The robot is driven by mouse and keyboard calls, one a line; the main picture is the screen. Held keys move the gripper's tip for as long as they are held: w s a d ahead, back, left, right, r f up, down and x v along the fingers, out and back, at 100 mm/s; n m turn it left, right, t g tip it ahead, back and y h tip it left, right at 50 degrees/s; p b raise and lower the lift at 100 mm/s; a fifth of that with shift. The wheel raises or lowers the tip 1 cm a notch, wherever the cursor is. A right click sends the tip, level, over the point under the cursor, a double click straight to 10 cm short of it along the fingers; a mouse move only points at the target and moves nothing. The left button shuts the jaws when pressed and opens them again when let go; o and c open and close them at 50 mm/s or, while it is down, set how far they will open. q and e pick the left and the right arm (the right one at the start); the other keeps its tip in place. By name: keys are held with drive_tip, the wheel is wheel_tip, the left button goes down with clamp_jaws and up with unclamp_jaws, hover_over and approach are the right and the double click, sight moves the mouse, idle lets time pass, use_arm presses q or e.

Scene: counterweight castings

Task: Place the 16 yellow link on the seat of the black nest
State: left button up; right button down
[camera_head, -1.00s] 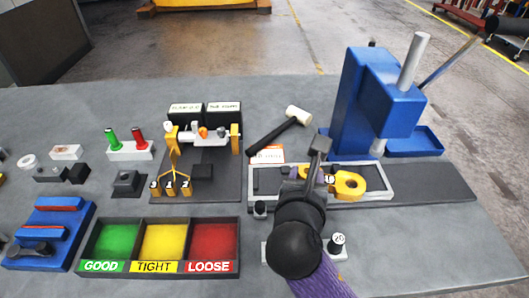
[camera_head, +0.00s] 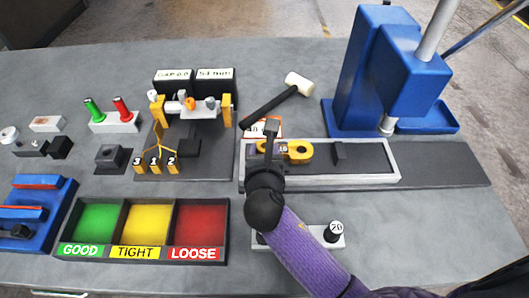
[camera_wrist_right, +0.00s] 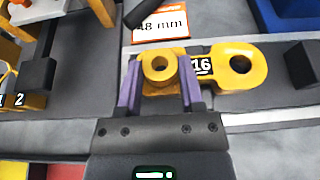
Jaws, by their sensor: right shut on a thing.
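The yellow link (camera_head: 298,150), marked 16, shows over the left part of the pale-rimmed tray. In the right wrist view the link (camera_wrist_right: 240,68) has a large ring at right and a smaller ring end at left. My right gripper (camera_wrist_right: 160,75) is shut on that smaller end, a purple finger on either side. In the head view the right gripper (camera_head: 270,145) partly hides the link. A black stepped block (camera_head: 113,157) stands left of the gauge stand, and another dark block (camera_head: 187,153) is on that stand; I cannot tell which is the nest. My left gripper is not in view.
The pale-rimmed tray (camera_head: 392,172) holds a small dark block (camera_head: 342,151). A blue press (camera_head: 400,70) stands behind it at right. A mallet (camera_head: 298,84), a gauge stand (camera_head: 222,170) and a three-colour bin (camera_head: 226,232) are nearby. A weight marked 20 (camera_head: 334,232) stands in front.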

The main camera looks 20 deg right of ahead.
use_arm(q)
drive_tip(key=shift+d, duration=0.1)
use_arm(e)
drive_tip(key=shift+r, duration=0.1)
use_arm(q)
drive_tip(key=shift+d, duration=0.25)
use_arm(e)
drive_tip(key=shift+f, duration=0.5)
drive_tip(key=shift+c, duration=1.2)
unclamp_jaws()
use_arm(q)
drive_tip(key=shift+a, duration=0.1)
